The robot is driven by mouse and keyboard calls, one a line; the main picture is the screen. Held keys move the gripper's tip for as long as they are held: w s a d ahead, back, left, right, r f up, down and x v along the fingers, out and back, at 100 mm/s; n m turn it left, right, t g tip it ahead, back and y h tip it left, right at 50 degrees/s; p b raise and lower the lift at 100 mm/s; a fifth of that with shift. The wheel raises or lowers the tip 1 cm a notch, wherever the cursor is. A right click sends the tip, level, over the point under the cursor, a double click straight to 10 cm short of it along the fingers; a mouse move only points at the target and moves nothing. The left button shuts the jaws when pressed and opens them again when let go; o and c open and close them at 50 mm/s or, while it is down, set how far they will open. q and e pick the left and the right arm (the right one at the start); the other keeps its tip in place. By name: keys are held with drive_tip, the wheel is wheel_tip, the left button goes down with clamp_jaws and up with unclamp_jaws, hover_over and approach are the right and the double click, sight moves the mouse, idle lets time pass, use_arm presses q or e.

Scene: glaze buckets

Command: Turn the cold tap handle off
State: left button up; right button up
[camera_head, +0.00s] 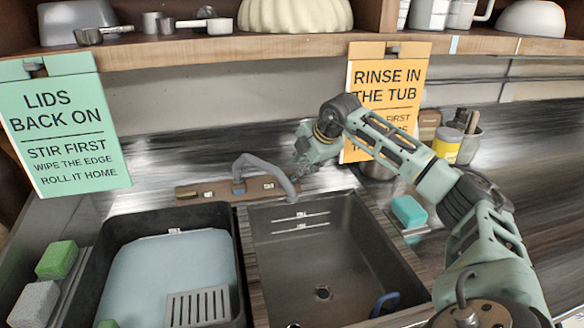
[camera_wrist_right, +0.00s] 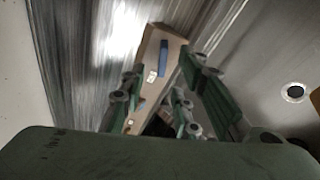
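The brown tap deck (camera_head: 222,188) lies behind the sink, with a grey curved spout (camera_head: 262,166) rising from it. In the right wrist view the deck (camera_wrist_right: 150,50) shows a short blue handle (camera_wrist_right: 163,57), lying roughly along the deck's length, and a small pale label beside it. My right gripper (camera_head: 302,172) is just right of the spout, above the sink's back edge. My left gripper is out of view.
A black tub (camera_head: 120,235) holds pale blue liquid. A turquoise sponge (camera_head: 409,211) lies right of the sink. An orange sign (camera_head: 385,75) hangs behind my right arm, below the wooden shelf (camera_head: 200,50).

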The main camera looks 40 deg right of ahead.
drive_tip(key=p+x, duration=0.1)
drive_tip(key=x, duration=0.6)
drive_tip(key=shift+a+f+p, duration=0.1)
drive_tip(key=shift+f+p, duration=0.2)
drive_tip(key=shift+f, duration=0.2)
clamp_jaws()
